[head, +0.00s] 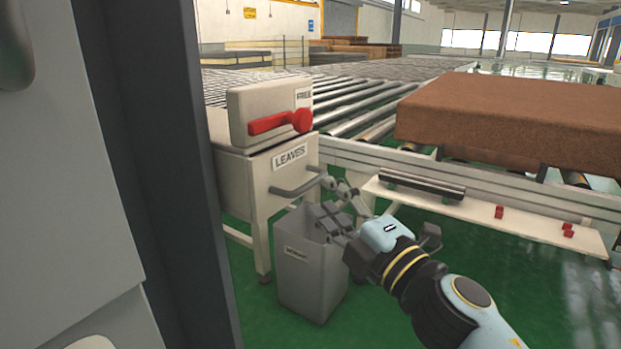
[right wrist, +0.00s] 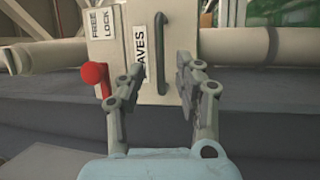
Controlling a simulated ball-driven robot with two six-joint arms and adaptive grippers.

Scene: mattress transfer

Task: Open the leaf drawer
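The leaf drawer (head: 264,178) is a cream box front with a "LEAVES" label (head: 290,155), at the left of the roller line in the head view. Its grey bar handle (head: 300,184) sits below the label; the handle also shows in the right wrist view (right wrist: 162,45). The drawer looks shut. My right gripper (head: 327,199) is open and empty, close in front of the handle. In the right wrist view its fingers (right wrist: 160,70) are spread, with the handle's end between and beyond them. Contact cannot be told. My left gripper is not in view.
A red lever (head: 283,122) sits on the lock box (head: 262,105) above the drawer. A grey bin (head: 305,278) stands on the floor below my right gripper. A brown mattress slab (head: 520,120) lies on the rollers at right. A dark post (head: 165,150) stands at left.

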